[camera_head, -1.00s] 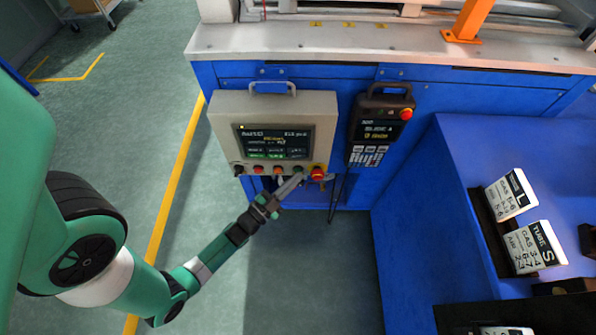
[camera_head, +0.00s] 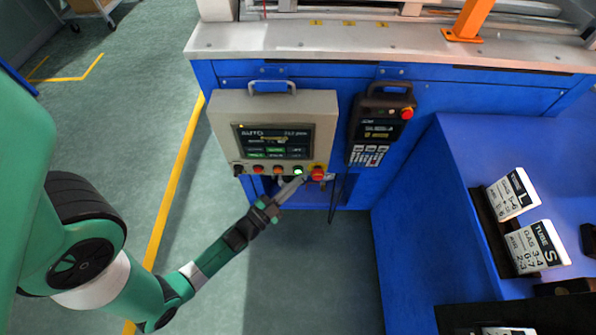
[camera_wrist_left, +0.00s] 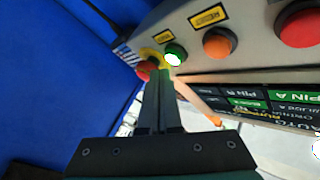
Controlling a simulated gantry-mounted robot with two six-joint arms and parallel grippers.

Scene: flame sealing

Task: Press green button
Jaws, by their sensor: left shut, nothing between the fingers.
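The green button (camera_head: 298,170) glows bright on the lower row of the grey control box, between an orange button (camera_head: 277,170) and a red knob on yellow (camera_head: 317,173). In the left wrist view the green button (camera_wrist_left: 174,54) shows lit and unobstructed. My left gripper (camera_head: 300,180) is shut and empty, its tips just below the green button. In the wrist view its fingertips (camera_wrist_left: 165,76) lie close to the button and the red knob (camera_wrist_left: 147,70); I cannot tell whether they touch anything. My right gripper is not in view.
The control box (camera_head: 325,115) hangs on a blue machine front with a lit screen (camera_head: 272,141). A black pendant (camera_head: 381,125) hangs to its right. A blue bench at the right holds white labelled cards (camera_head: 538,247). The floor (camera_head: 310,270) below the box is clear.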

